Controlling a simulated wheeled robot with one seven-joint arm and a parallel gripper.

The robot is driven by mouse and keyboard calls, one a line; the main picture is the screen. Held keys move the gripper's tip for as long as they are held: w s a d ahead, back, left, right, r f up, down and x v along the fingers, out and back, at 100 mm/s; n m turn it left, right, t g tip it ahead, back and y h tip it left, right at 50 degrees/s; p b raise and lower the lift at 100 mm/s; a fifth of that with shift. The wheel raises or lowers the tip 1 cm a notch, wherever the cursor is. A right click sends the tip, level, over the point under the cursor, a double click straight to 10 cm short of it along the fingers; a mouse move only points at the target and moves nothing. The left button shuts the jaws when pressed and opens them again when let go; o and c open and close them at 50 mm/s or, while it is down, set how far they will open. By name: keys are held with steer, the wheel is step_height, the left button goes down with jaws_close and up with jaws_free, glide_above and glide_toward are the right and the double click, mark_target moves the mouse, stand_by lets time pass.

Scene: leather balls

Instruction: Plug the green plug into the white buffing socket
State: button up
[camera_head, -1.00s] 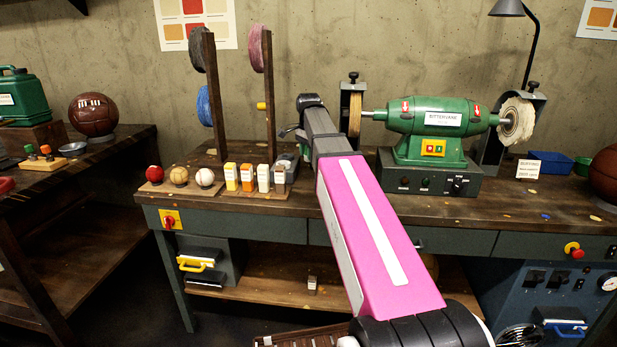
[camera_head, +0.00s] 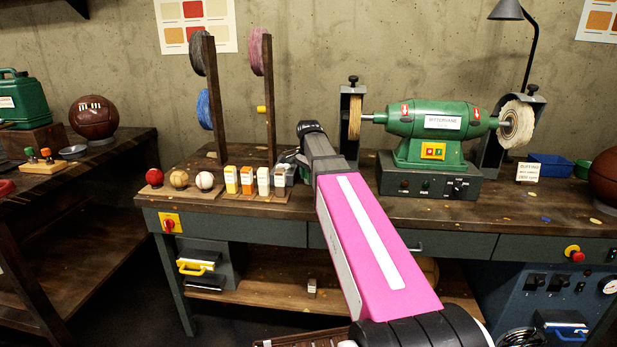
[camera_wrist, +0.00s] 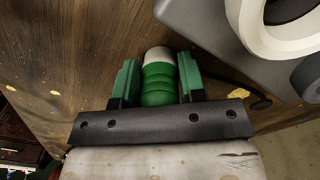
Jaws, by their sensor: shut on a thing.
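The green plug (camera_wrist: 157,85) has ridged green sides and a white end, and a dark cord runs beside it in the wrist view. My gripper (camera_wrist: 158,66) is shut on it, with one green finger on each side. A white ring with a dark hollow (camera_wrist: 243,20), which looks like the white socket, sits on a grey housing (camera_wrist: 200,22) at the upper right. The plug is apart from the ring, to its lower left. In the head view my arm hides most of my gripper, the plug and the socket behind the wooden wheel stand.
A green buffing machine (camera_head: 440,120) stands right of my arm on the workbench (camera_head: 400,208). Wax bars (camera_head: 247,180) and small balls (camera_head: 179,178) stand to the left, close to my wrist. A wheel stand (camera_head: 270,105) rises behind them.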

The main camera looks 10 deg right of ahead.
steer(key=o, duration=0.9)
steer(key=shift+o, duration=0.2)
steer(key=shift+f, duration=0.15)
